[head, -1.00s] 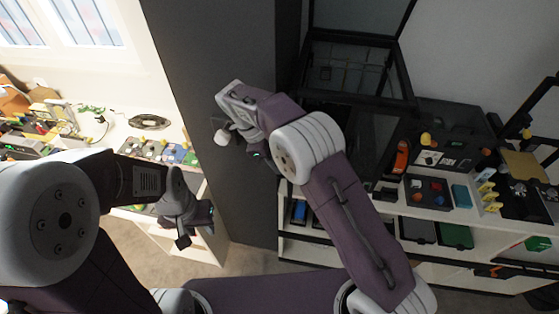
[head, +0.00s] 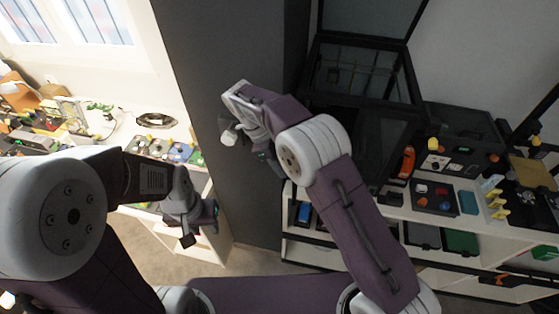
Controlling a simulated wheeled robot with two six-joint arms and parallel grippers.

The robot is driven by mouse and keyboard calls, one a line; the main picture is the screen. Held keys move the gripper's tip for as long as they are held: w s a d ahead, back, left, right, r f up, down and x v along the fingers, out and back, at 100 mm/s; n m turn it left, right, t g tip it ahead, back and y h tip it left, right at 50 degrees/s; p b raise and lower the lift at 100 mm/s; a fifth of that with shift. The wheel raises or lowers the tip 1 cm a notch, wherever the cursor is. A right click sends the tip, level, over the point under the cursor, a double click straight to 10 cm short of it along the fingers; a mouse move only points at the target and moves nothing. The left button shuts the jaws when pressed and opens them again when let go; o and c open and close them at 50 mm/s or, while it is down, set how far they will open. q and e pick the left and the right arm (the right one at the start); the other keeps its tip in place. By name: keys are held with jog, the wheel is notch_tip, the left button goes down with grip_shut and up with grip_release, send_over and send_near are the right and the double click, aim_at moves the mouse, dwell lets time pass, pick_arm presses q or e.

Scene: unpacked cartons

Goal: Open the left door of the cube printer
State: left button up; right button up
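The cube printer (head: 402,88) looks to be the black-framed box with glass panels at the upper middle, on a white shelf unit. A dark glass panel shows below its top frame, partly behind my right arm. I cannot tell whether its left door is open, as the arm hides the lower left front. My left gripper (head: 200,226) is low at the left, fingers apart and empty, well away from the printer. My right gripper (head: 246,140) is left of the printer before a dark grey panel; its fingers are too unclear to judge.
A tall dark grey panel (head: 235,50) stands between the left bench and the printer. The right shelf unit (head: 395,208) carries a black machine (head: 460,140) and a tray of coloured parts (head: 433,197). The left bench is crowded; floor (head: 250,262) shows between the units.

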jog(key=p+v, duration=0.1)
jog(key=v, duration=0.7)
jog(key=shift+r, duration=0.45)
jog(key=shift+a, duration=0.15)
